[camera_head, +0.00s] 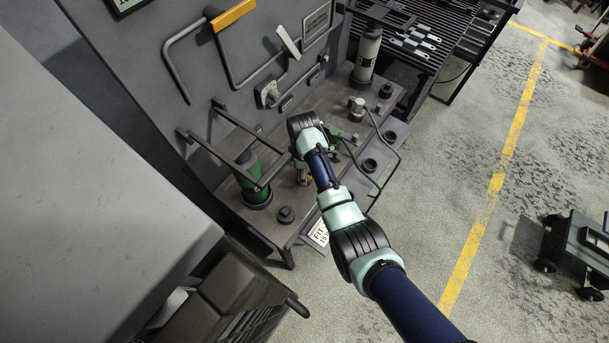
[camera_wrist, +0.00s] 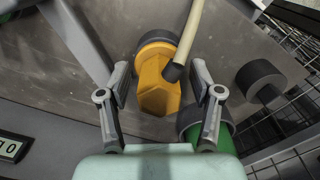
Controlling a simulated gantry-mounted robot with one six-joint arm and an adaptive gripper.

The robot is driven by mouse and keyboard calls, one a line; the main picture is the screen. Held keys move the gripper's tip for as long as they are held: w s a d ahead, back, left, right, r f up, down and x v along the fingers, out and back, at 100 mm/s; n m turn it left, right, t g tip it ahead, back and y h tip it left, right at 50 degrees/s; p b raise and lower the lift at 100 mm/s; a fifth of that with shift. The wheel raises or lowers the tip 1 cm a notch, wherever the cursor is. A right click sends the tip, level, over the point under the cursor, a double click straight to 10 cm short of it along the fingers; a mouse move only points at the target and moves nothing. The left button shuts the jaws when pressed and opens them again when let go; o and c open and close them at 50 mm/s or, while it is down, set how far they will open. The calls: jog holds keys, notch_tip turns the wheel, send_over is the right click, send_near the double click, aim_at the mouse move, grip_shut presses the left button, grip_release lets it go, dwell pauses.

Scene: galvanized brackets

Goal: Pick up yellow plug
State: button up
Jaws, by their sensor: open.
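The yellow plug (camera_wrist: 158,82) is a hexagonal block on a dark round base in the wrist view. It stands on the grey metal bench top (camera_wrist: 60,68). My gripper (camera_wrist: 160,92) is open, with one finger on each side of the plug and gaps between them. I cannot tell how deep the fingers reach. In the head view my arm reaches over the bench (camera_head: 228,190) and hides most of the plug's area.
A cream rod (camera_wrist: 188,38) with a dark tip crosses the plug's upper right. A green cylinder (camera_wrist: 224,136) stands close to the right finger. A black knob (camera_wrist: 262,78) is farther right. In the head view, a green cylinder (camera_head: 252,180) stands under grey rails (camera_head: 237,160).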

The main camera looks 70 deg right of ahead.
grip_shut()
dwell(0.3)
jog(key=shift+r, duration=0.1)
notch_tip(320, 180, up, 20)
jog(key=p, duration=0.9)
